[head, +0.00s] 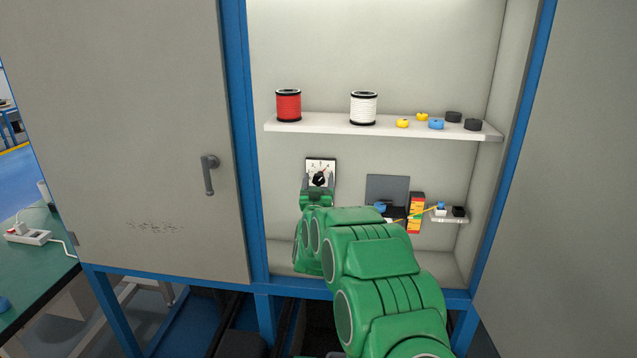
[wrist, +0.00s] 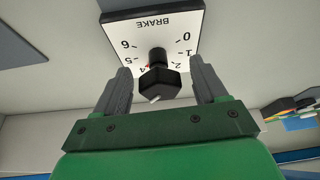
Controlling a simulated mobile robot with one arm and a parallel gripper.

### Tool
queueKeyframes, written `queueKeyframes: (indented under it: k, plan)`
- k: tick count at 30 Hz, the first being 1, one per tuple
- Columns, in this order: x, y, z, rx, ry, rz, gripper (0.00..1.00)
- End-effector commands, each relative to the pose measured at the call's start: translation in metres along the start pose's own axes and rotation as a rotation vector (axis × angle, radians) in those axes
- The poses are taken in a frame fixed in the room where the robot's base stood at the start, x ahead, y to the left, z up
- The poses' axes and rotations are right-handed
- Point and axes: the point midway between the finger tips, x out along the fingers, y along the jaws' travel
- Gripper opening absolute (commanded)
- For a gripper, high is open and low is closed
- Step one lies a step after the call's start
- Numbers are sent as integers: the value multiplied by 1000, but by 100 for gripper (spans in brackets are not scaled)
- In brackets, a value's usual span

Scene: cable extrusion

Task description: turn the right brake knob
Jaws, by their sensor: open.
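A black brake knob (wrist: 160,84) sits on a white dial plate marked BRAKE (wrist: 118,30), which appears upside down in the wrist view. Dial numbers show around the knob, and a small red mark sits by the 4. In the head view the dial plate (head: 312,166) is on the cabinet's back wall below the shelf. My gripper (wrist: 160,66) is open, with one finger on each side of the knob and visible gaps to both. In the head view my gripper (head: 318,190) covers the plate's lower part. Only one brake dial is in view.
A shelf (head: 340,125) above holds a red spool (head: 288,105), a white spool (head: 364,108) and several small rings. To the right are a grey panel (head: 388,188), an orange block (head: 416,212) and a small ledge (head: 450,219). Cabinet doors flank the opening.

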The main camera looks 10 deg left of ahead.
Motion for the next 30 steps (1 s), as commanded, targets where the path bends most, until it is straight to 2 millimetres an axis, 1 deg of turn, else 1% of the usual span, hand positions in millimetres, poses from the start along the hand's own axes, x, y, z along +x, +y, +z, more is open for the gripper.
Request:
queueKeyframes:
  k: [5, 8, 22, 25, 30]
  plan:
    - [-6, 0, 0, 0, -1, -1, 72]
    - [-13, -1, 1, 1, -2, -1, 72]
    - [-68, -1, 0, 0, -2, -1, 72]
    - [-74, 0, 0, 1, -1, 0, 72]
    - [-78, 0, 0, 1, 0, 0, 72]
